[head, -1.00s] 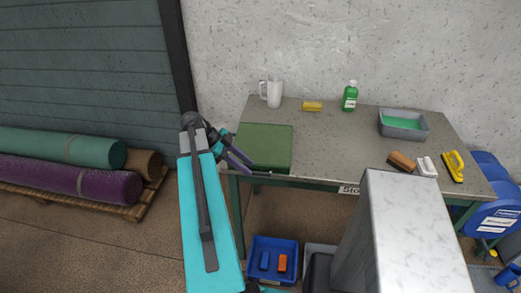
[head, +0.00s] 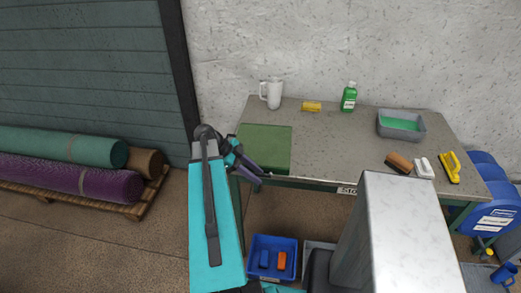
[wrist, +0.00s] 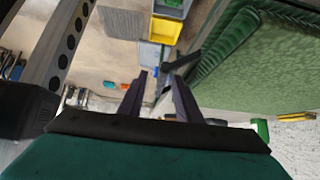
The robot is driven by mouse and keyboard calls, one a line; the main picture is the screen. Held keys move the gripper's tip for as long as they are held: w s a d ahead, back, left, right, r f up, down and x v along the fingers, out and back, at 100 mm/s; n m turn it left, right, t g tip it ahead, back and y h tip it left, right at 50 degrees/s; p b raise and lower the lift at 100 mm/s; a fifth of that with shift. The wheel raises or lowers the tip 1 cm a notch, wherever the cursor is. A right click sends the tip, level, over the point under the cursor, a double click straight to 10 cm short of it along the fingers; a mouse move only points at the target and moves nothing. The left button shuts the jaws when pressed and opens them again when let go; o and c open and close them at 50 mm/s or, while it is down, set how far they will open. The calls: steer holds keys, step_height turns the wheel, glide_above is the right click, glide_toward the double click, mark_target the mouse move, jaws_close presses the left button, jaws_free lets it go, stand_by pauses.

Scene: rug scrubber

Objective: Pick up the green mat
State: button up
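The green mat (head: 268,147) lies flat on the left end of the table, its front reaching the table's front edge. In the wrist view the mat (wrist: 275,72) fills the right side, to the right of both fingers. My gripper (head: 260,178) is at the mat's front-left corner and partly covers that corner in the head view. In the wrist view my gripper (wrist: 158,76) is open, with a gap between its two dark fingers and nothing held. I cannot tell whether a finger touches the mat or the table edge.
The table (head: 335,143) also bears a white jug (head: 274,95), a yellow sponge (head: 311,106), a green bottle (head: 349,97), a grey tray (head: 402,126) and several brushes at the right. A blue bin (head: 272,257) stands below. Rolled rugs (head: 65,180) lie at the left.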

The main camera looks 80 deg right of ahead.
stand_by(0.5)
jaws_close()
stand_by(1.3)
